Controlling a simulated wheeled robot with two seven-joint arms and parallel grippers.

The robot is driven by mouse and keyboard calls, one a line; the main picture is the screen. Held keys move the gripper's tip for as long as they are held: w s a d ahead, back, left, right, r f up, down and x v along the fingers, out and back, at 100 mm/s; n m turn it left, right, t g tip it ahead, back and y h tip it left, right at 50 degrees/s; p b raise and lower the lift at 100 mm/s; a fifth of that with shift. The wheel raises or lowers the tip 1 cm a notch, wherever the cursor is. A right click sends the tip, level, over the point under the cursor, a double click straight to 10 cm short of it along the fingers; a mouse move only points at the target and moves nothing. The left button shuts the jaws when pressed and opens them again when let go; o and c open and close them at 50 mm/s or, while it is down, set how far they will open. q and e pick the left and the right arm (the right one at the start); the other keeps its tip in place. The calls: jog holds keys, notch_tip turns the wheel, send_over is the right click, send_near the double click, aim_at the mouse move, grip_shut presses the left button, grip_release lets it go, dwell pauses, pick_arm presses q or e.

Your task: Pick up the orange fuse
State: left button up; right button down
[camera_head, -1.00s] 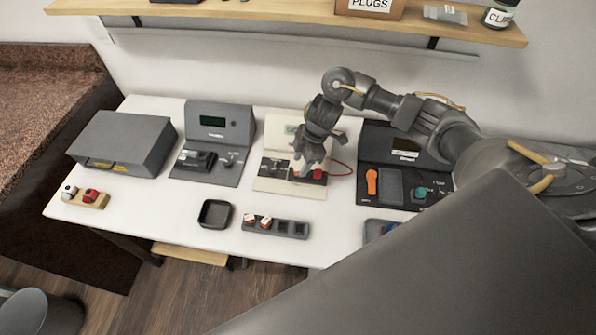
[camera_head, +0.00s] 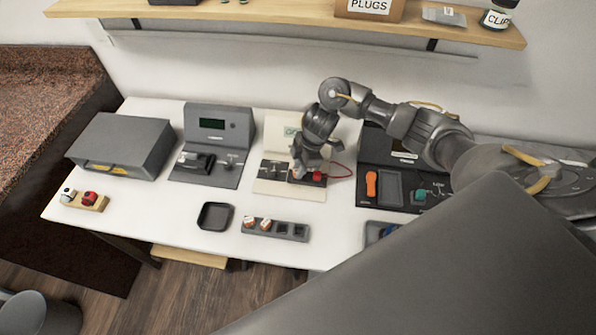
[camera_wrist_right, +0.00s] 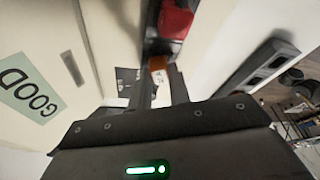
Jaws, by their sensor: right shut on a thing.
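The orange fuse (camera_wrist_right: 158,65) has an orange end and a white label and sits between the fingertips of my right gripper (camera_wrist_right: 158,88) in the right wrist view. In the head view, my right gripper (camera_head: 298,172) is shut on it, low over the dark block of the cream tester (camera_head: 270,184), beside a red part (camera_head: 319,177). The fingers mostly hide the fuse there, and I cannot tell whether it still touches the block. My left gripper is not in view.
A slotted grey holder (camera_head: 291,230) has two orange-and-white fuses (camera_head: 265,224) and two empty slots. An empty black tray (camera_head: 215,216) lies to its left. A grey tester (camera_head: 211,170) and a dark panel (camera_head: 405,185) flank the cream one. A red wire loops close to my gripper.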

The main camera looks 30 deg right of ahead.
aim_at(294, 172)
jog(key=shift+r, duration=0.1)
jog(key=shift+r, duration=0.5)
notch_tip(294, 172, up, 3)
jog(key=shift+s+f, duration=0.1)
jog(key=s+a+r+p, duration=0.2)
jog(key=s+a+r, duration=0.4)
jog(key=s+r, duration=0.3)
jog(key=s, duration=0.3)
jog(key=shift+s, duration=0.25)
jog(key=shift+p, duration=0.3)
jog(key=a+p, duration=0.4)
jog(key=a, duration=0.2)
jog(key=shift+s, duration=0.4)
